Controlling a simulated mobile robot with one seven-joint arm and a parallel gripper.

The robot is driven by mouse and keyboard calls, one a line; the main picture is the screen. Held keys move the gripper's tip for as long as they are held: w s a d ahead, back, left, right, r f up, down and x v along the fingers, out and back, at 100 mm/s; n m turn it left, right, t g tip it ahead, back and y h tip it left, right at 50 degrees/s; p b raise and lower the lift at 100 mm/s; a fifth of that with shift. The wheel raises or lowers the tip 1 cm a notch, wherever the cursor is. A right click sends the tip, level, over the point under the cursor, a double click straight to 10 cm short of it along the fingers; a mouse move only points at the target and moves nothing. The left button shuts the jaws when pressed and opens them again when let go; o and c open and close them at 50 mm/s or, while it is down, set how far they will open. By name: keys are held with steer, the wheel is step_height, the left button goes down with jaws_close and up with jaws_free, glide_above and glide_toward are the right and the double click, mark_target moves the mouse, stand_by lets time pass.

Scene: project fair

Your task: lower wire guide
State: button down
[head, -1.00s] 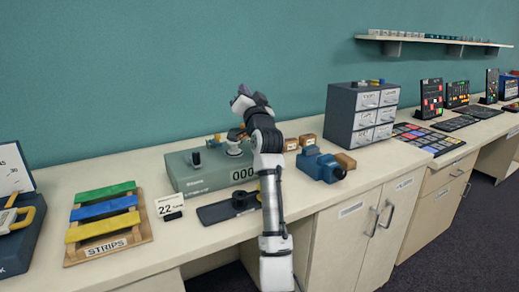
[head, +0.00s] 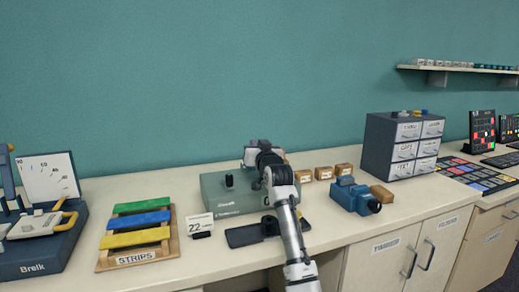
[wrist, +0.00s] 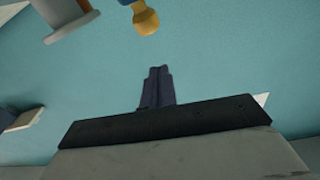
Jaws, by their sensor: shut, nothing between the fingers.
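The green-grey machine (head: 222,198) stands on the bench with a black knob (head: 229,181) on top; my arm covers its right part. I cannot make out a wire guide in the head view. My gripper (wrist: 158,70) is shut and empty in the wrist view, its dark fingers together in front of the teal wall. Past the fingertips, at the top of that view, are a grey flanged part (wrist: 72,22) and a yellow knob (wrist: 146,20) on a blue piece, both cut off by the frame and apart from the fingers. I cannot tell whether either is the guide.
A black base plate (head: 240,237) lies in front of the machine beside a "22" card (head: 200,226). A strips rack (head: 138,252) stands left, a blue device (head: 352,196) and small brown boxes (head: 323,173) right. A drawer cabinet (head: 376,146) is farther right.

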steer(key=shift+s+a+f+p, duration=0.15)
steer(key=shift+f+p, duration=0.15)
steer(key=shift+f, duration=1.6)
steer(key=shift+s+f+b, duration=0.3)
steer(key=shift+f+b, duration=0.2)
steer(key=shift+f, duration=0.2)
steer(key=shift+s+f+b, duration=0.3)
steer(key=shift+f+b, duration=0.15)
steer(key=shift+f, duration=0.25)
steer(key=shift+r, duration=0.1)
steer(key=shift+d, duration=0.2)
